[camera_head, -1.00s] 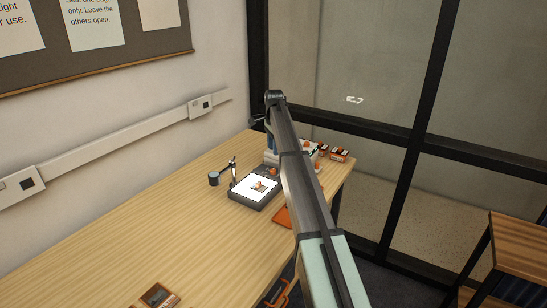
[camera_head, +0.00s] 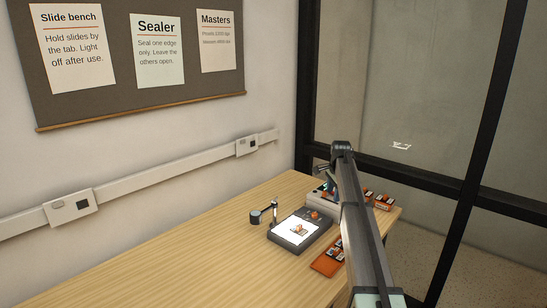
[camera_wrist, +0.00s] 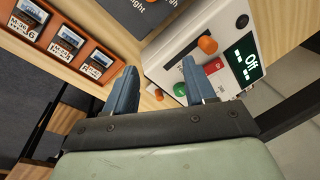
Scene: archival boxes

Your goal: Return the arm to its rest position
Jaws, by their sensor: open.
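My gripper (camera_wrist: 159,66) is open, with two blue-grey fingers apart and nothing between them. In the wrist view it points toward a white device (camera_wrist: 165,62) with an orange knob, red and green buttons and a display reading "Off". The fingers overlap the device's near side in the picture; I cannot tell whether they touch it. In the head view my arm reaches over the bench's far right part, and its links largely hide the gripper and partly hide the device (camera_head: 318,195).
The wooden bench (camera_head: 190,265) is clear at left. A lit pad (camera_head: 297,231) with small items stands beside a small stand (camera_head: 274,213). An orange slide tray (camera_head: 327,263) lies by my arm. More orange items (camera_head: 380,201) sit at the far corner. Glass panels stand behind.

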